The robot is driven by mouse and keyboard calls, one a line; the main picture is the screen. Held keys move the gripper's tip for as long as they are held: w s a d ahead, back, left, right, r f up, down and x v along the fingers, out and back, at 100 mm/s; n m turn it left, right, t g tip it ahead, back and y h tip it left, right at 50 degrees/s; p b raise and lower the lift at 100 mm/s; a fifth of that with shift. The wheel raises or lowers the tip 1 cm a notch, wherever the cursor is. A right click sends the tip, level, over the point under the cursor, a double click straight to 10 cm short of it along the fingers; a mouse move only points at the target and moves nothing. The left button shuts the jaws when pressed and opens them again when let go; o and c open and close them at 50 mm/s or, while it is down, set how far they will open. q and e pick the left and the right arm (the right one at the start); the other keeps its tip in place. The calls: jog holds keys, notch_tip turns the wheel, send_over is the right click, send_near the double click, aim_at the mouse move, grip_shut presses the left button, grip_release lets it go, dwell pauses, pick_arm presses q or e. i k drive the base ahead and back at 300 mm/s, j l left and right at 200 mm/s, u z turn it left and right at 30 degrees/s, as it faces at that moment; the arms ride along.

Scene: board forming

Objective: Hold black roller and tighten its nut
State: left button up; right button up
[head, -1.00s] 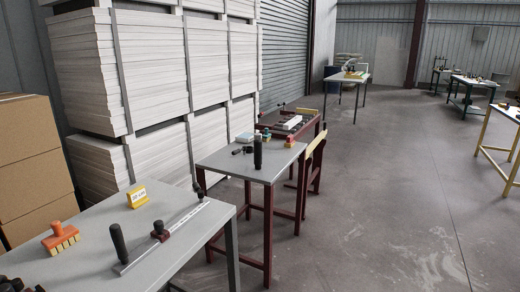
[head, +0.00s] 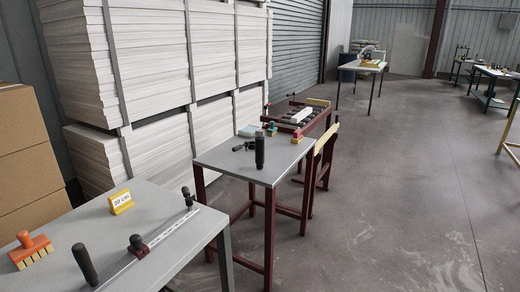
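A black upright cylinder (head: 259,152), which may be the black roller, stands on the grey-topped middle table (head: 222,157). A small dark tool (head: 243,147) lies just left of it. Behind, a dark red bench frame (head: 322,122) carries several dark parts and a white block (head: 301,115); whether a roller is among them is too small to tell. I cannot make out a nut. Neither of my grippers is in view.
The near grey table (head: 165,211) holds a long bar clamp (head: 150,247), a yellow sign (head: 121,202) and an orange brush (head: 31,250). Stacked white boards (head: 150,60) and cardboard boxes (head: 30,140) stand at left.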

aim_at(259, 132)
jog(key=u, duration=0.65)
jog(key=i+l+u, duration=0.3)
jog(key=l+u, duration=0.3)
jog(key=i+l+u, duration=0.15)
jog(key=l+u, duration=0.15)
jog(key=l, duration=0.25)
jog(key=i+l+u, duration=0.1)
jog(key=l, duration=0.95)
jog(key=i+l+u, duration=0.15)
jog(key=l, duration=0.85)
jog(key=i+l+u, duration=0.1)
jog(key=l, duration=1)
jog(key=i+l+u, duration=0.1)
jog(key=l, duration=0.95)
jog(key=i, duration=0.05)
